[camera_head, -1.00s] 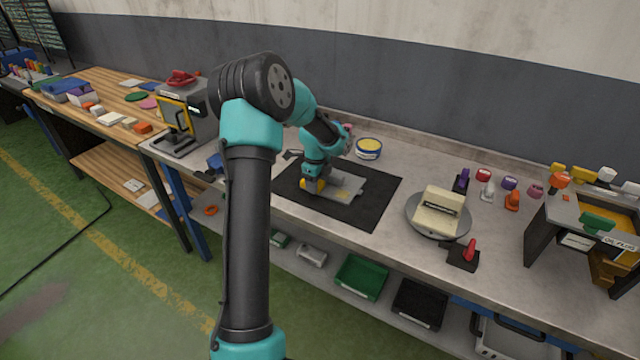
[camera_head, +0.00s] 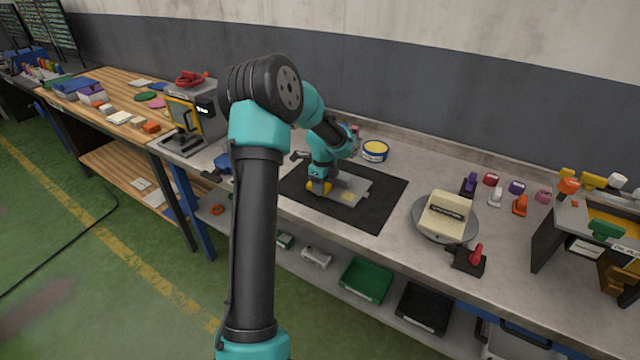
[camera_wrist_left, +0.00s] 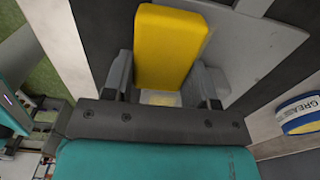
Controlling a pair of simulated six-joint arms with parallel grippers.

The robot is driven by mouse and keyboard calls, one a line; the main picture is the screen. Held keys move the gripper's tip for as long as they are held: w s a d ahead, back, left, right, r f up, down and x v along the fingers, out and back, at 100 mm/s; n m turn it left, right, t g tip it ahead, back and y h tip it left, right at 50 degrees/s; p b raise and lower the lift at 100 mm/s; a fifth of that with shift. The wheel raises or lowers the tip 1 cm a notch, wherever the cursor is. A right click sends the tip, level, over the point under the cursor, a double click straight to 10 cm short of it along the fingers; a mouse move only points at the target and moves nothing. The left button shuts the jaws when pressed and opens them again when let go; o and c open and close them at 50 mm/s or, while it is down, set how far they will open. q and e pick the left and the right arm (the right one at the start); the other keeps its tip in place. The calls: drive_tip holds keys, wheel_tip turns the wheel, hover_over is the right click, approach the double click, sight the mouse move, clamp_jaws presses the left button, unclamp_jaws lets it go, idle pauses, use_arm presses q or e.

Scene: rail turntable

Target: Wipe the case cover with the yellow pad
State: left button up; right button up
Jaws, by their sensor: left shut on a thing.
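The yellow pad (camera_wrist_left: 168,50) is between the fingers of my left gripper (camera_wrist_left: 163,85) in the left wrist view. The gripper is shut on it. In the head view the yellow pad (camera_head: 319,187) shows low at the left gripper (camera_head: 318,182), at the left end of the grey case cover (camera_head: 350,189). The cover lies flat on a black mat (camera_head: 385,204). The cover also shows beneath the pad in the left wrist view (camera_wrist_left: 250,50). I cannot tell whether the pad touches the cover. My right gripper is out of view.
A yellow-lidded grease tin (camera_head: 374,151) stands behind the mat. A round turntable (camera_head: 430,230) bearing a cream block (camera_head: 446,214) stands to the right, with a red-handled clamp (camera_head: 470,258) by it. A grey machine (camera_head: 195,115) stands at the left. Bins sit on the lower shelf.

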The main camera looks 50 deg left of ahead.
sight(353, 203)
use_arm(q)
drive_tip(key=shift+w+d+f, duration=0.15)
drive_tip(key=shift+w+d, duration=0.05)
drive_tip(key=shift+d, duration=0.6)
drive_tip(key=shift+d, duration=0.2)
drive_tip(key=shift+w+d, duration=0.25)
drive_tip(key=shift+d, duration=0.45)
drive_tip(key=shift+w+d, duration=0.25)
drive_tip(key=shift+d, duration=0.45)
drive_tip(key=shift+w+d+r, duration=0.1)
drive_tip(key=shift+w+d, duration=0.15)
drive_tip(key=shift+d, duration=0.4)
drive_tip(key=shift+w+d+r, duration=0.1)
drive_tip(key=shift+w+d, duration=0.15)
drive_tip(key=shift+d, duration=0.35)
drive_tip(key=shift+d, duration=0.2)
drive_tip(key=shift+w+d+f, duration=0.1)
drive_tip(key=shift+w+d, duration=0.15)
drive_tip(key=shift+d, duration=0.5)
drive_tip(key=shift+w+d+f, duration=0.1)
drive_tip(key=shift+w+d, duration=0.15)
drive_tip(key=shift+d, duration=0.45)
